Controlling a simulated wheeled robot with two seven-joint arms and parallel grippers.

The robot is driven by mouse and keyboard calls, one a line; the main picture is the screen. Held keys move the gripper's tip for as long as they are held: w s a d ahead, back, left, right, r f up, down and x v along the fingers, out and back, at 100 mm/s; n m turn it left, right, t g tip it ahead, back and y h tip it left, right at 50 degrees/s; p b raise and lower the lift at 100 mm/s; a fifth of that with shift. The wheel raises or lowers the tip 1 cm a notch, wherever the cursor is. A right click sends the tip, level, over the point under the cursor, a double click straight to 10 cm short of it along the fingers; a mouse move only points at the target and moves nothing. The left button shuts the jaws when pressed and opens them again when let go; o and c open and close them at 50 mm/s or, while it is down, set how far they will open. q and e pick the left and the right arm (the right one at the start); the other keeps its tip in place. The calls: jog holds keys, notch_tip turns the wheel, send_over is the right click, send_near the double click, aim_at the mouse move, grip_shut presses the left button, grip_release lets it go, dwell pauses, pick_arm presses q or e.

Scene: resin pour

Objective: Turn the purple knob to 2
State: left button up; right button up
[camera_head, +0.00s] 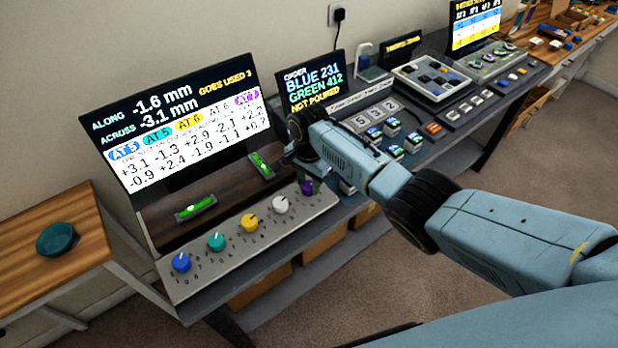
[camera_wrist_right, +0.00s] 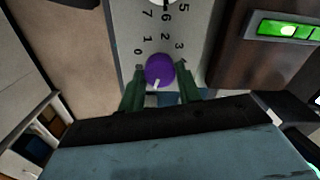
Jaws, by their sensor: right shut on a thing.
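The purple knob (camera_head: 306,187) is the last of a row on the sloped grey panel (camera_head: 262,240). In the right wrist view the purple knob (camera_wrist_right: 160,68) sits between the two dark green fingers of my right gripper (camera_wrist_right: 161,80), which is shut on it. Its white mark points toward the gripper, away from the printed 2 (camera_wrist_right: 166,36) on the opposite side. The screen (camera_head: 190,125) shows AT 7 in purple, along -1.6 mm, across -3.1 mm, goes used 3. My left gripper is out of view.
Blue (camera_head: 181,262), teal (camera_head: 215,241), yellow (camera_head: 250,222) and white (camera_head: 281,204) knobs line the same panel. Two green levels (camera_head: 196,208) lie on the brown board behind. A second screen (camera_head: 312,84) and several small blocks stand near my right arm.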

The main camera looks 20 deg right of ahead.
jog(key=n+p, duration=0.1)
jog(key=n, duration=0.2)
jog(key=shift+n, duration=0.3)
jog(key=n+p, duration=0.1)
jog(key=n, duration=0.3)
jog(key=shift+a+n+p, duration=0.1)
jog(key=shift+n+p, duration=0.2)
jog(key=n, duration=0.4)
jog(key=shift+p, duration=0.3)
jog(key=n, duration=2)
jog(key=n+b, duration=0.1)
jog(key=n, duration=0.4)
jog(key=shift+s, duration=0.1)
jog(key=shift+n, duration=0.3)
